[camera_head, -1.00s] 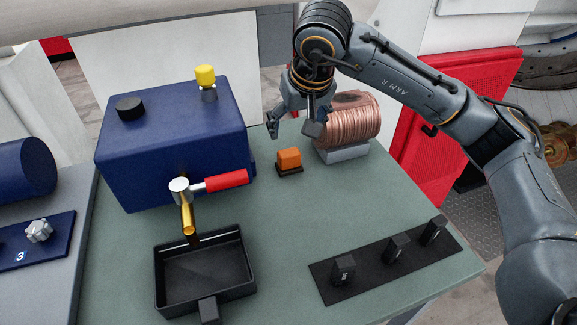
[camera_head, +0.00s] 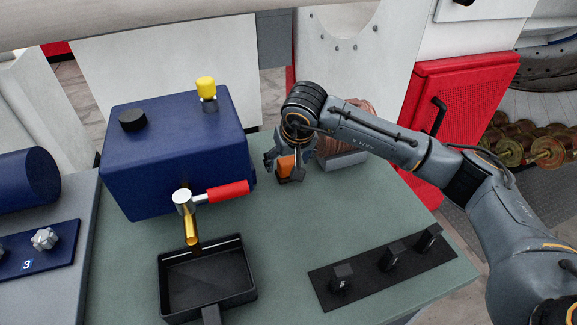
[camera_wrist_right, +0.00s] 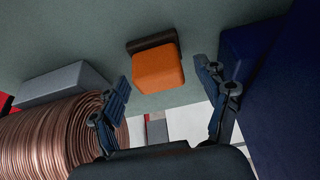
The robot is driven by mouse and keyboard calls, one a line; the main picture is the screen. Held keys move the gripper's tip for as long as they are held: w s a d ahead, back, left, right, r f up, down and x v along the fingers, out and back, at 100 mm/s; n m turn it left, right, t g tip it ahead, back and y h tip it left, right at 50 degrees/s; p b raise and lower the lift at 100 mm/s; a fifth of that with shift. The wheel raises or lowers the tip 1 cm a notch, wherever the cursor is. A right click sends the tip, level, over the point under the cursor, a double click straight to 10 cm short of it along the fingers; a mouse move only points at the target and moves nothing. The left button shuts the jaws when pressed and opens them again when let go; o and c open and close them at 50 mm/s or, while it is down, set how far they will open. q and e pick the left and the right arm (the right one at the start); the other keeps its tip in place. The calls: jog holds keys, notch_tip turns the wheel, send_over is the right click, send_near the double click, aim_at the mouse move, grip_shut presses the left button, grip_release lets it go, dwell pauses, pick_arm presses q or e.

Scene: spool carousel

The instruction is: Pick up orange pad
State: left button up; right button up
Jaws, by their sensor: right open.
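The orange pad (camera_head: 287,166) is a small block on a dark base on the green table, between the blue box and the copper coil. It shows clearly in the right wrist view (camera_wrist_right: 157,72), with its dark base (camera_wrist_right: 150,43) behind it. My right gripper (camera_head: 284,167) is at the pad and partly covers it in the head view. In the right wrist view its fingers (camera_wrist_right: 168,90) are spread, one on each side of the pad, with gaps on both sides. It holds nothing. My left gripper is not in view.
The copper coil (camera_wrist_right: 50,128) on its grey block (camera_wrist_right: 62,84) stands close beside the gripper. The blue box (camera_head: 170,150) with a red-handled tap (camera_head: 228,191) is on the other side. A black tray (camera_head: 207,278) and black strip (camera_head: 380,267) lie nearer. Mid-table is clear.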

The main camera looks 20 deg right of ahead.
aim_at(288, 160)
jog(key=c, duration=1.3)
jog(key=shift+o, duration=0.2)
notch_tip(288, 160, up, 10)
jog(key=shift+r+b, duration=0.1)
jog(key=shift+b, duration=0.75)
jog(key=o, duration=0.6)
jog(key=shift+c, duration=0.2)
jog(key=c, duration=0.4)
